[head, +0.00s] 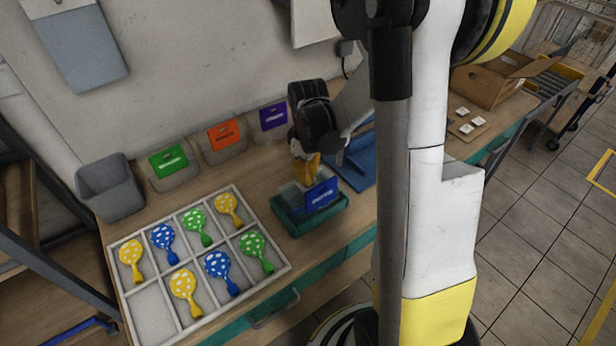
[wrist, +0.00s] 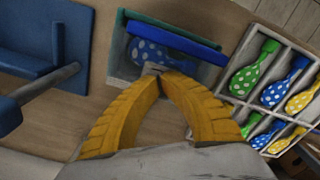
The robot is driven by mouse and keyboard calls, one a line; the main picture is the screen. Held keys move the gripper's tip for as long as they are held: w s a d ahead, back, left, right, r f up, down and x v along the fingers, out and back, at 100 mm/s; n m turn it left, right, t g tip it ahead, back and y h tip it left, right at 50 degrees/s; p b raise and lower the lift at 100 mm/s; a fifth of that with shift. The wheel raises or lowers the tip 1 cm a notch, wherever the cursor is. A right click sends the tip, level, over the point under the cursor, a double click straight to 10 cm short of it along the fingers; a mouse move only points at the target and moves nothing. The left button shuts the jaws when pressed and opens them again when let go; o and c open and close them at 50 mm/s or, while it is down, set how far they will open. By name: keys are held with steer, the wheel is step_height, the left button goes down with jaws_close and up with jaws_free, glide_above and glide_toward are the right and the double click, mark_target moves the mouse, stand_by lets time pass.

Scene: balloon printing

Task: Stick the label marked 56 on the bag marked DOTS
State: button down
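A clear bag with a blue dotted balloon (wrist: 160,52) lies in the teal tray (head: 287,226). Its blue header (head: 321,194) carries white lettering too small to read surely. My gripper (head: 306,172) points down just above the bag. In the wrist view its yellow fingertips (wrist: 157,74) come together on a small pale piece (wrist: 154,68), which looks like a label; no number is legible on it. Several small white labels (head: 463,111) lie on brown backing at the right of the table, their marks too small to read.
A white divided tray (head: 146,301) holds several dotted balloons at the left. Green (head: 168,161), orange (head: 223,134) and purple (head: 272,116) signed bins and a grey bin (head: 110,188) line the wall. A blue stand (head: 359,160) is right of the tray. A cardboard box (head: 484,86) stands farther right.

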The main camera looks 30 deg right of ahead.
steer(key=shift+f+b, duration=0.7)
stand_by(0.9)
steer(key=shift+r, duration=0.15)
stand_by(0.4)
steer(key=shift+r+p, duration=2.45)
steer(key=shift+r, duration=0.95)
steer(key=shift+a+r+b, duration=0.25)
steer(key=shift+a+b, duration=0.05)
steer(key=shift+a, duration=0.05)
steer(key=s+a+r+m+t+b, duration=0.2)
steer(key=s+a+m+t+b, duration=0.1)
steer(key=s+a+b, duration=0.1)
steer(key=s+a+r+m+t+b, duration=0.3)
steer(key=s+a+t+b, duration=0.1)
steer(key=a, duration=0.4)
steer(key=s+b, duration=0.1)
steer(key=s, duration=0.1)
steer(key=shift+s+a, duration=0.4)
